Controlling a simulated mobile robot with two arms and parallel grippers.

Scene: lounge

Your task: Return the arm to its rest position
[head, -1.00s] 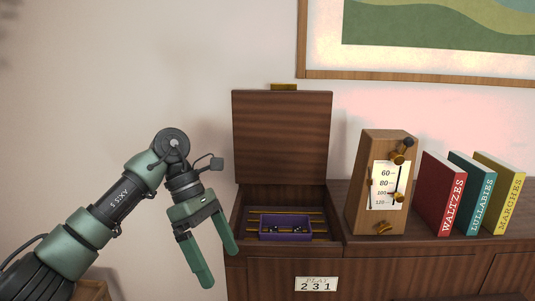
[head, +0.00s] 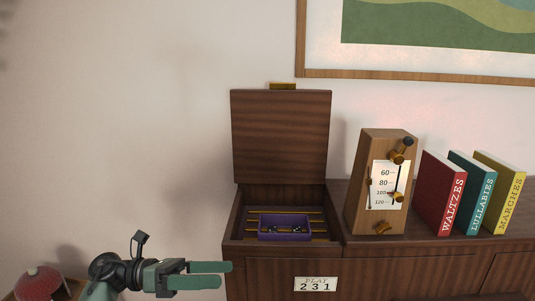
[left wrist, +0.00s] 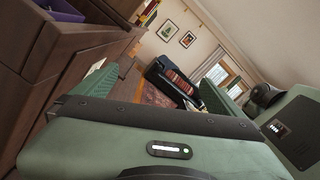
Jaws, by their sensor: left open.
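My left gripper (head: 226,274) is low in the head view, left of the wooden cabinet front. Its two green fingers point right and are apart, with nothing between them. Only the wrist and a bit of my left arm show at the bottom edge; the rest is out of frame. In the left wrist view the two textured green fingers (left wrist: 157,90) stand wide apart and empty. My right gripper is not in view.
An open wooden box (head: 281,137) holds a purple tray (head: 285,236) with small dark objects. A metronome (head: 381,184) and red (head: 444,192), teal (head: 473,192) and yellow (head: 500,191) books stand right of it. A red dome-shaped object (head: 40,284) is at lower left.

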